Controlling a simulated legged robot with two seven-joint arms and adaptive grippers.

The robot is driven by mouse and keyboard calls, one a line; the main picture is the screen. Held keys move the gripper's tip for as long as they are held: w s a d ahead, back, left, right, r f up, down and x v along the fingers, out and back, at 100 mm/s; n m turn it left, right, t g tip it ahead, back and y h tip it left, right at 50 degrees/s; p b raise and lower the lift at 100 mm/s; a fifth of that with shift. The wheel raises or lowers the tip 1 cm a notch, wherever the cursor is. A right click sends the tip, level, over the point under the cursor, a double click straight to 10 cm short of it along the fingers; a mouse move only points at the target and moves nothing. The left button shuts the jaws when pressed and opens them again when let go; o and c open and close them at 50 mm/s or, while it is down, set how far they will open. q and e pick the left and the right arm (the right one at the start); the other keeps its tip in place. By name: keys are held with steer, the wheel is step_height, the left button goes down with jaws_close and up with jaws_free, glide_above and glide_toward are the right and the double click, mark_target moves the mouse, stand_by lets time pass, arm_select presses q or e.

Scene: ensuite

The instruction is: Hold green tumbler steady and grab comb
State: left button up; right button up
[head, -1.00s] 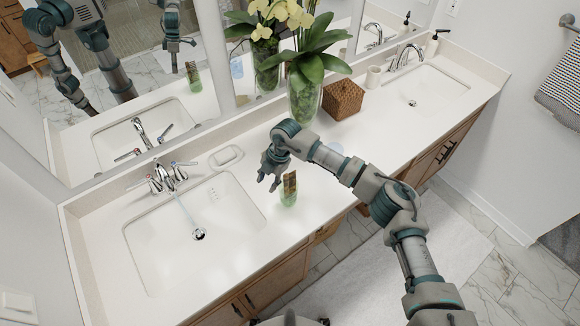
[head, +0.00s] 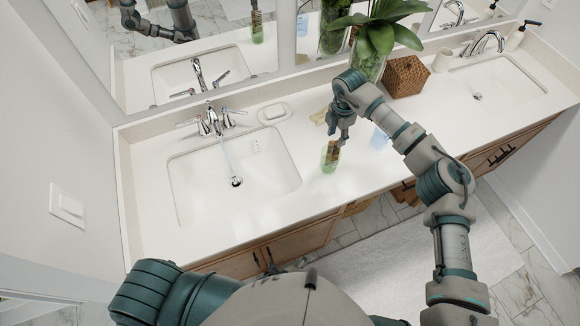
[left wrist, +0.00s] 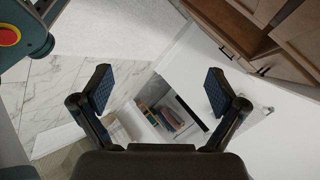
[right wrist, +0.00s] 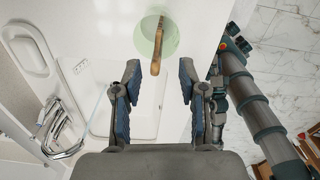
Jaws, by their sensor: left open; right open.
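A translucent green tumbler (head: 328,162) stands upright on the white counter to the right of the near sink. A brown comb (head: 334,149) leans in it and sticks out above the rim. The right wrist view shows the tumbler (right wrist: 146,36) and the comb (right wrist: 157,56) just beyond the fingertips. My right gripper (head: 341,132) is open and empty, close above the tumbler; whether it touches the comb I cannot tell. My left gripper (left wrist: 158,78) is open and empty in the left wrist view, facing the floor and a cabinet, away from the counter.
The sink (head: 235,180) lies left of the tumbler, with a faucet (head: 213,122) behind it. A soap dish (head: 275,112), a woven box (head: 405,77), a plant in a glass vase (head: 370,62) and a bluish clear cup (head: 379,140) stand around. The counter's front edge is close to the tumbler.

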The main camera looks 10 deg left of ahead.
mark_target(329, 161)
arm_select(q)
steer(key=w+d+r+m+h, duration=0.1)
steer(key=d+r+m+h, duration=0.2)
steer(key=r, duration=0.6)
steer(key=w+d+r+m+h, duration=0.2)
steer(key=r+m+h, duration=0.25)
steer(key=r, duration=0.35)
steer(key=w+d+r+m+h, duration=0.1)
steer(key=d+r+m+h, duration=0.1)
steer(key=r+m, duration=0.5)
arm_select(e)
steer(key=shift+a, duration=0.1)
arm_select(q)
steer(key=w+a+r+m, duration=0.2)
steer(key=w+a, duration=0.1)
steer(key=w+a+r+m+g+y, duration=0.1)
steer(key=w+a+r+m, duration=0.1)
steer(key=w+a+m, duration=0.1)
steer(key=w+a+r+m+y, duration=0.1)
steer(key=w+a+r+m, duration=0.1)
steer(key=w+a+m, duration=0.1)
steer(key=shift+w+a+r+m+g, duration=0.3)
steer(key=shift+w+a+g, duration=0.1)
steer(key=shift+w+a, duration=0.35)
steer(key=w+a+r+m+t+y, duration=0.2)
steer(key=w+a+r+t+y, duration=0.15)
steer(key=w+a, duration=0.6)
steer(key=x, duration=1.7)
steer(key=shift+w+f, duration=0.1)
steer(key=shift+f, duration=0.4)
